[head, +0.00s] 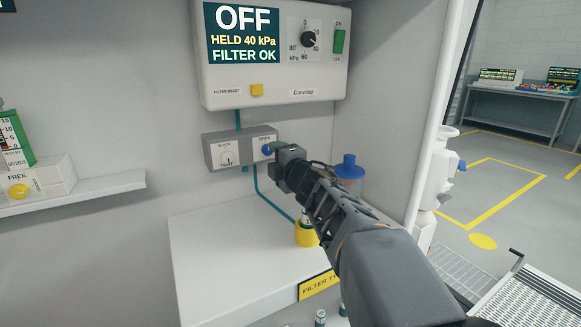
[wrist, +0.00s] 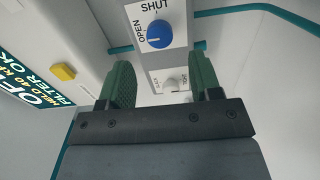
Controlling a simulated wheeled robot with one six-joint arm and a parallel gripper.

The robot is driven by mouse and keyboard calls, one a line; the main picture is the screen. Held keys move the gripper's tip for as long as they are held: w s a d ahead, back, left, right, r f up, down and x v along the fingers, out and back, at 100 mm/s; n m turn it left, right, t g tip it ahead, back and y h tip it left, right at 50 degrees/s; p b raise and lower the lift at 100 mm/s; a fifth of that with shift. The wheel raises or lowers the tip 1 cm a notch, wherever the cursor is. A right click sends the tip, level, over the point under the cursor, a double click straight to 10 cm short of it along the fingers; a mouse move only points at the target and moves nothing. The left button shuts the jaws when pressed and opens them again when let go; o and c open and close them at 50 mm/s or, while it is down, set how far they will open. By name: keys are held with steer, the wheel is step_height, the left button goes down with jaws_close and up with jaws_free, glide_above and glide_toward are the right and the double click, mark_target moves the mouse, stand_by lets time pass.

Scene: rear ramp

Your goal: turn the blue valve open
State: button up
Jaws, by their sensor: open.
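The blue valve (head: 267,148) is a round knob on the right of a grey block (head: 238,161) under the control box. In the head view my gripper (head: 277,148) partly covers it; the word OPEN shows above it. In the wrist view the blue valve (wrist: 160,34) shows whole, with OPEN and SHUT printed beside it and a small pale mark on its face. I cannot tell exactly where the mark points. My gripper (wrist: 164,78) is open, its two green fingers apart and empty. The knob appears beyond the fingertips, not between them.
A white dial (head: 227,158) marked SLACK and TIGHT sits left of the valve. The control box (head: 274,75) above reads OFF, HELD 40 kPa, FILTER OK, and has a yellow button (head: 257,90). A blue-capped bottle (head: 349,167) stands behind my arm.

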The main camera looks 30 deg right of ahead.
steer(key=s+p, duration=0.1)
steer(key=s, duration=0.7)
steer(key=shift+s+p, duration=0.25)
steer(key=shift+p, duration=0.15)
